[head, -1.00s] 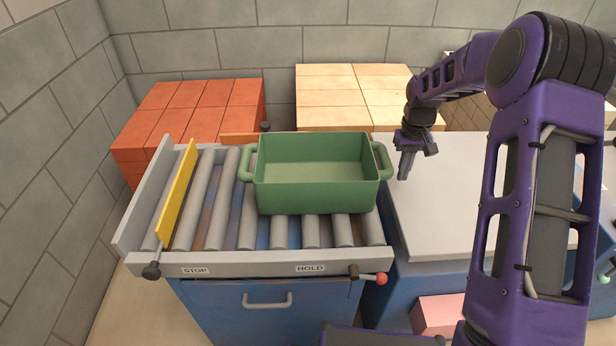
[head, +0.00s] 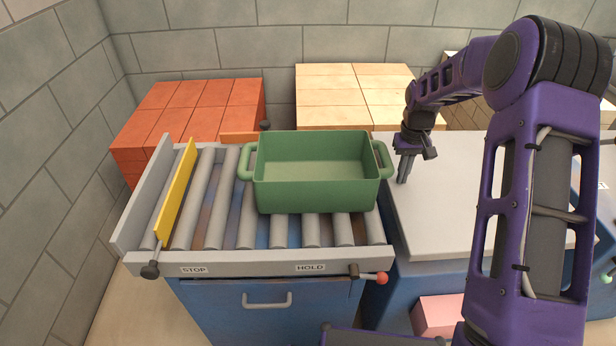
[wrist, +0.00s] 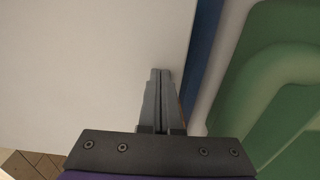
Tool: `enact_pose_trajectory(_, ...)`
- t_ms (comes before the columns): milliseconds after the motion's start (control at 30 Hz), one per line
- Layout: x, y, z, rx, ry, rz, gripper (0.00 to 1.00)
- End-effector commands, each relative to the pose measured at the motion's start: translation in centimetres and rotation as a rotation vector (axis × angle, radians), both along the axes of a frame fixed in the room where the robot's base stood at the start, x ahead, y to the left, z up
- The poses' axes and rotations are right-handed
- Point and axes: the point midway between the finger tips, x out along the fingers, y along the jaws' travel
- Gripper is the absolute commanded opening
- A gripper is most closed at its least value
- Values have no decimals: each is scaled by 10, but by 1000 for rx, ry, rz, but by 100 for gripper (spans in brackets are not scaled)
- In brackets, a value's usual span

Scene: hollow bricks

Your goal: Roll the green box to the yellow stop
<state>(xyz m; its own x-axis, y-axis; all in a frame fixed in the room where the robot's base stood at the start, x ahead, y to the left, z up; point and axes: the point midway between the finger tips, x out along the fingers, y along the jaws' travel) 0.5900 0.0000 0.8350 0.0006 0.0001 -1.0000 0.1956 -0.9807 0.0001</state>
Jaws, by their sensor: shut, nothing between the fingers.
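The green box (head: 318,186) is an open-topped bin with a handle at each end. It sits on the right part of the roller conveyor (head: 220,235). The yellow stop (head: 175,195) is an upright plate across the rollers at the left end, well apart from the box. My gripper (head: 402,180) points down just right of the box's right handle, over the white counter's left edge. It is shut and empty. In the wrist view, my gripper's fingers (wrist: 160,85) are together, and the green box (wrist: 270,90) is to their right with a gap between.
A lever with a red knob (head: 381,278) is on the conveyor's front rail near the HOLD label (head: 311,268). The white counter (head: 450,215) is clear. Orange bricks (head: 190,115) and cream bricks (head: 355,95) are stacked behind. A pink block (head: 438,316) is low in front.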

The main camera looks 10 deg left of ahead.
Motion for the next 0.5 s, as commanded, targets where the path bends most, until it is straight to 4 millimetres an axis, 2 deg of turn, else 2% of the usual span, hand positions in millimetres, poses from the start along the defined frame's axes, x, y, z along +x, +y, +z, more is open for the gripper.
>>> enact_pose_trajectory(167,0,0,-7,0,1,0,0)
enact_pose_trajectory(500,0,0,-1,0,1,0,0)
